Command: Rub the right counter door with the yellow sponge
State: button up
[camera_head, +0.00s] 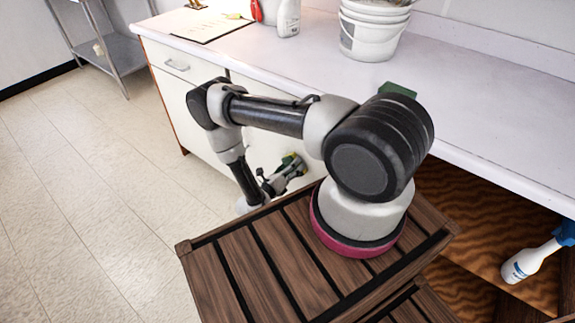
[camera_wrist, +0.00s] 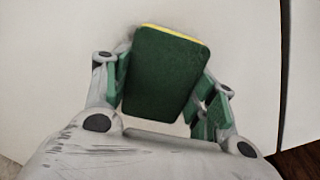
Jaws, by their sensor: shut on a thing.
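My gripper (camera_head: 284,176) is low in front of the white counter front in the head view. It is shut on the yellow sponge (camera_wrist: 172,75), which shows a dark green broad face and a thin yellow top edge in the wrist view. The right counter door (camera_head: 266,150) is white and partly hidden behind my arm. In the wrist view the white door (camera_wrist: 60,60) fills the background behind the sponge. A faint grey smudge shows beside the sponge's upper left corner. I cannot tell whether the sponge touches the door.
The white counter top (camera_head: 462,110) holds a bucket (camera_head: 372,38), a white bottle (camera_head: 288,18), a clipboard (camera_head: 208,24) and a green item (camera_head: 397,90) behind my arm. A spray bottle (camera_head: 525,262) stands in the open space below right. Floor at left is clear.

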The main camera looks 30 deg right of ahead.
jog(key=shift+s+d, duration=0.3)
jog(key=shift+s, duration=0.35)
jog(key=shift+s+d, duration=0.25)
jog(key=shift+s, duration=0.35)
jog(key=shift+s+d, duration=0.3)
jog(key=shift+s, duration=0.35)
jog(key=w+a, duration=0.4)
jog(key=w, duration=0.5)
jog(key=shift+w, duration=0.3)
jog(key=shift+v, duration=2.95)
jog(key=shift+s+a, duration=0.1)
jog(key=shift+s, duration=0.05)
jog(key=v, duration=0.2)
jog(key=shift+s+a, duration=0.15)
jog(key=shift+a, duration=0.2)
jog(key=shift+d, duration=0.1)
